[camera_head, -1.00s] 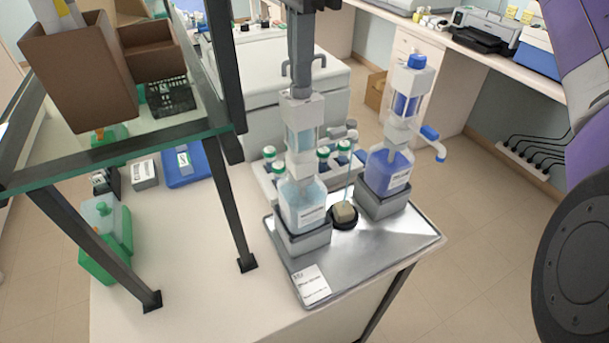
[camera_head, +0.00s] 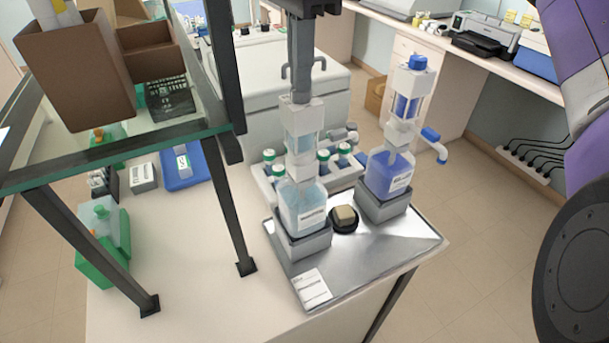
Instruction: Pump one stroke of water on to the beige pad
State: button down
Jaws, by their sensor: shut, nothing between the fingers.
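The dispenser bottle with pale, clear liquid (camera_head: 303,205) stands upright in a grey holder on the steel tray (camera_head: 325,268). Its white pump head (camera_head: 302,112) is on top, and its spout (camera_head: 343,134) points right, above the pad. My gripper (camera_head: 301,92) is shut, pointing straight down, with its tips at the top of this pump head and nothing between the fingers. The beige pad (camera_head: 345,213) sits on a round black base between the two bottles. No stream shows between the spout and the pad now.
A second bottle with blue liquid (camera_head: 388,175) and a blue-tipped spout stands right of the pad. A rack of green-capped bottles (camera_head: 322,160) is behind. A dark-framed glass shelf (camera_head: 110,160) with brown boxes stands at left. The tray front is clear apart from a white label card (camera_head: 311,286).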

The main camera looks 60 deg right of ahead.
jog(key=shift+f, duration=0.1)
dwell(0.3)
jog(key=shift+r+p, duration=0.85)
jog(key=shift+r, duration=0.5)
notch_tip(320, 180, up, 5)
jog(key=p, duration=0.3)
dwell(0.6)
